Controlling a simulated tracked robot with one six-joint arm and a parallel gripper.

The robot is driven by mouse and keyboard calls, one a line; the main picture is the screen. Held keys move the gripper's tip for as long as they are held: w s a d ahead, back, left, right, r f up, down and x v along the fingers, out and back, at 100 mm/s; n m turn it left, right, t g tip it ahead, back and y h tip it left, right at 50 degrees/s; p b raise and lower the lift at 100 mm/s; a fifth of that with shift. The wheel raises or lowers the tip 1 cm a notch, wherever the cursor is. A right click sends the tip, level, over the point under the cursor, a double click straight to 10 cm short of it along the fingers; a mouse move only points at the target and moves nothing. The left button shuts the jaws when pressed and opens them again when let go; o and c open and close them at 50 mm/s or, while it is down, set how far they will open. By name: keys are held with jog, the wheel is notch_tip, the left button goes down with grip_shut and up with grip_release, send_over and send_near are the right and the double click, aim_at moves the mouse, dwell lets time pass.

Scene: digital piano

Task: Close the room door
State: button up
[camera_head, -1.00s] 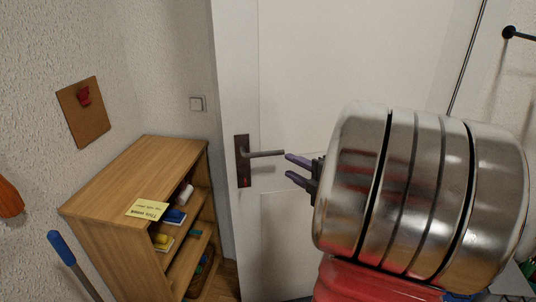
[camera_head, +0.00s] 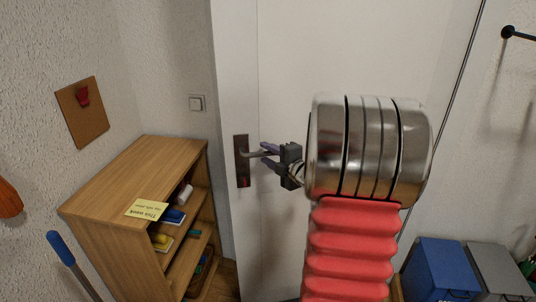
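The white room door (camera_head: 350,60) fills the middle of the head view. Its dark lever handle (camera_head: 243,160) is on a brown plate near the door's left edge, and the lever points right. My gripper (camera_head: 267,156) is at the lever's free end, with its purple fingers apart, one above and one below the lever. I cannot tell whether they touch it. My metal wrist and red arm hide part of the door's right and lower area. How far the door stands from its frame cannot be told.
A wooden shelf (camera_head: 120,185) with small items and a yellow note (camera_head: 147,209) stands left of the door. Blue (camera_head: 440,265) and grey (camera_head: 500,270) boxes sit at lower right.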

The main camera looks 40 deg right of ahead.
jog(key=shift+w, duration=0.3)
jog(key=shift+c, duration=0.3)
jog(key=shift+f, duration=0.1)
grip_shut()
